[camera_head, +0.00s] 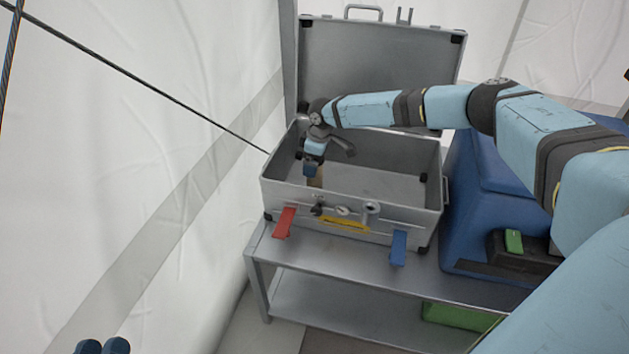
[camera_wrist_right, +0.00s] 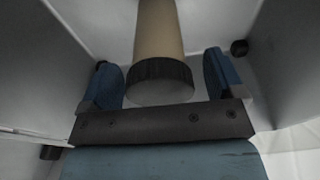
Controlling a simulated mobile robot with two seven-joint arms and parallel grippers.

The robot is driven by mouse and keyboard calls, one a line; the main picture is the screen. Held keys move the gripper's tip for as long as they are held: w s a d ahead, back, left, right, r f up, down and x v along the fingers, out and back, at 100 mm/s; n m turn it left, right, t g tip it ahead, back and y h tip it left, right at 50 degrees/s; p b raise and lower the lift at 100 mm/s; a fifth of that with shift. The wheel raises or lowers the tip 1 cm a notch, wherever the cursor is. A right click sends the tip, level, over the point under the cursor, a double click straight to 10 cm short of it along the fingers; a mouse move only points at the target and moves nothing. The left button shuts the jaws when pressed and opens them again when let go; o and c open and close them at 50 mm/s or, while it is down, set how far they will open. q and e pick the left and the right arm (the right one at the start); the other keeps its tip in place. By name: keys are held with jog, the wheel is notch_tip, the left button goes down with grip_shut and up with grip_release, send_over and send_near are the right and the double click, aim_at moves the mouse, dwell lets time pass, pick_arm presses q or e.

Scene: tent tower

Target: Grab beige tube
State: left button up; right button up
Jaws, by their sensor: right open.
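The beige tube (camera_wrist_right: 159,30) has a dark ribbed cap at its near end. In the right wrist view, the cap lies between the two blue fingers of my right gripper (camera_wrist_right: 162,72), with a gap on each side. In the head view, a small beige part of the tube (camera_head: 316,181) shows just below my right gripper (camera_head: 311,171), inside the silver case (camera_head: 352,218) near its left end. My right gripper is open. The tips of my left gripper (camera_head: 102,346) show at the bottom left, close together, with nothing seen between them.
The case stands on a metal table (camera_head: 350,274) with its lid (camera_head: 380,60) raised behind. Its walls surround my right gripper. A red tab (camera_head: 285,222) and a blue tab (camera_head: 398,247) hang at its front. A blue container (camera_head: 490,205) stands close on the right.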

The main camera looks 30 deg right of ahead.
jog(key=shift+f, duration=0.35)
jog(key=shift+c, duration=0.2)
jog(key=c, duration=1.3)
